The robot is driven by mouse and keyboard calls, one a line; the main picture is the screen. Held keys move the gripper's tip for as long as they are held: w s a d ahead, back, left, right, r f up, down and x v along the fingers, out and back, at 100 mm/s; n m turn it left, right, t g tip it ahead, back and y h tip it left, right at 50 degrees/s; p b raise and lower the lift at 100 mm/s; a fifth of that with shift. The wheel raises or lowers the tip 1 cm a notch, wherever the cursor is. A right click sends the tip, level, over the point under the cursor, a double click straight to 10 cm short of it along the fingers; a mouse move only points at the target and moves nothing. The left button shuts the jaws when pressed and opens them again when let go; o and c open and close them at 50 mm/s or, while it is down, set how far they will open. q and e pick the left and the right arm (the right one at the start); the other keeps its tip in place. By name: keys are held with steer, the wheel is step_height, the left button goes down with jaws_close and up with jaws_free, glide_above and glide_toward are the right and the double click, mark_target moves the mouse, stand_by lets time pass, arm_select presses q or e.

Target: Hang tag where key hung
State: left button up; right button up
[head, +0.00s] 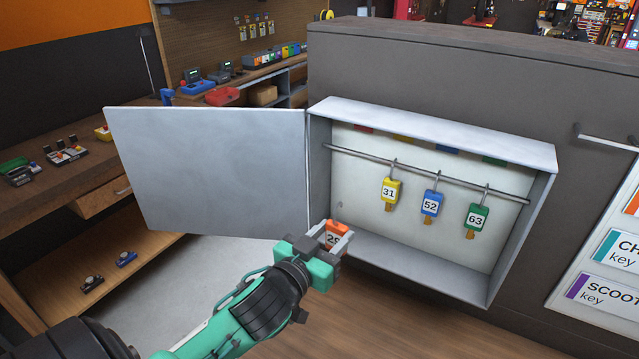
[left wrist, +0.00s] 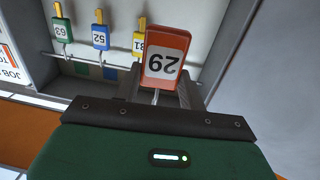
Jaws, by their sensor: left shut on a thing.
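My left gripper (head: 334,243) is shut on an orange-red tag (head: 338,229) numbered 29, which also shows upside down between the fingers in the left wrist view (left wrist: 165,55). It holds the tag in front of the lower left corner of the open key cabinet (head: 455,140), below and apart from the rail (head: 345,151). The rail's left stretch, below a red mark (head: 364,128), is bare. My right gripper is out of view.
The cabinet door (head: 210,170) stands swung open to the left, close to my left arm. A label board (head: 605,270) is at the right. A wooden bench (head: 75,185) with small devices is at the far left. The cabinet's side walls and bottom edge frame the opening.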

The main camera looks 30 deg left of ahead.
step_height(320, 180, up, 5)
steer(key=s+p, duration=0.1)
steer(key=p, duration=0.3)
arm_select(q)
steer(key=shift+n+y, duration=0.4)
steer(key=shift+y, duration=0.3)
steer(key=r, duration=0.1)
steer(key=a+r+b, duration=0.1)
steer(key=r, duration=0.1)
steer(key=w+r+b, duration=0.1)
steer(key=r, duration=0.1)
steer(key=shift+w+a, duration=0.1)
steer(key=shift+a, duration=0.3)
steer(key=w+b, duration=0.1)
steer(key=b, duration=0.4)
steer(key=shift+w+a+f, duration=0.1)
steer(key=shift+w, duration=0.2)
steer(key=w+b, duration=0.6)
steer(key=w, duration=0.6)
steer(key=shift+a+f, duration=0.3)
steer(key=shift+f, duration=0.1)
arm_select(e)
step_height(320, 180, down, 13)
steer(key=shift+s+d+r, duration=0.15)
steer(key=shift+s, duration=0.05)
